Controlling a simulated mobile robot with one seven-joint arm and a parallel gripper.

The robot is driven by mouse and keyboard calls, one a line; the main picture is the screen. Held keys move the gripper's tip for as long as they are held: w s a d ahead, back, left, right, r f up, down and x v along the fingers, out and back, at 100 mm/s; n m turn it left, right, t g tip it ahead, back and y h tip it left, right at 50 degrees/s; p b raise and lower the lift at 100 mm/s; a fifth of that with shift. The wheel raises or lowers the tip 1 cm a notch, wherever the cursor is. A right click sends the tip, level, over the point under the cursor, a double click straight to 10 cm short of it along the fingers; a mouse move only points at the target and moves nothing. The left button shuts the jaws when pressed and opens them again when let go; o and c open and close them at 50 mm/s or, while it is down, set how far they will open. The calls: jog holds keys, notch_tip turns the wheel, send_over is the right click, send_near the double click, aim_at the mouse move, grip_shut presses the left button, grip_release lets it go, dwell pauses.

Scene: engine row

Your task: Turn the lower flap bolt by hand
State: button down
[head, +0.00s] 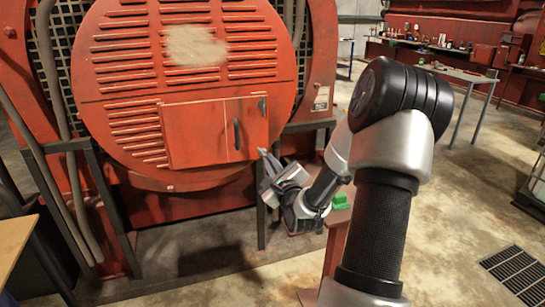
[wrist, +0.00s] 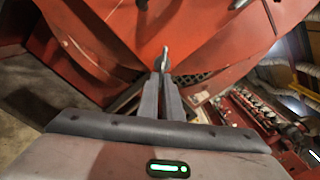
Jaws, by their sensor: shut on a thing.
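The round red engine cover (head: 120,60) carries a rectangular red flap (head: 195,135) with a dark upright handle (head: 237,134). A dark upper bolt (head: 262,106) sits at the flap's upper right corner. My gripper (head: 264,154) is at the flap's lower right corner, in front of the cover. In the wrist view its fingers (wrist: 163,82) are closed together on the small grey lower bolt (wrist: 165,56), which sticks up between the tips. The rest of that bolt is hidden by the fingers, and its angle is hard to tell.
A small red stand (head: 337,240) with a green item (head: 341,201) is close below my arm. A grey table (head: 455,72) stands at the back right. The floor on the right is open, with a dark grate (head: 515,270).

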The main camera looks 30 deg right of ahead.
jog(key=shift+w+a+r+m+p, duration=0.2)
jog(key=shift+m+p, duration=0.5)
jog(key=shift+m, duration=0.55)
jog(key=shift+w+a+f+m+p, duration=0.1)
jog(key=shift+a+m+p, duration=0.15)
jog(key=shift+m+p, duration=0.75)
jog(key=shift+w+a+r+m+p, duration=0.1)
jog(key=shift+a+m+p, duration=0.25)
jog(key=shift+m, duration=1.2)
jog(key=shift+d+m, duration=0.1)
jog(key=shift+m, duration=0.2)
jog(key=c, duration=1.9)
grip_release()
jog(key=shift+c, duration=0.2)
jog(key=shift+s+f, duration=0.1)
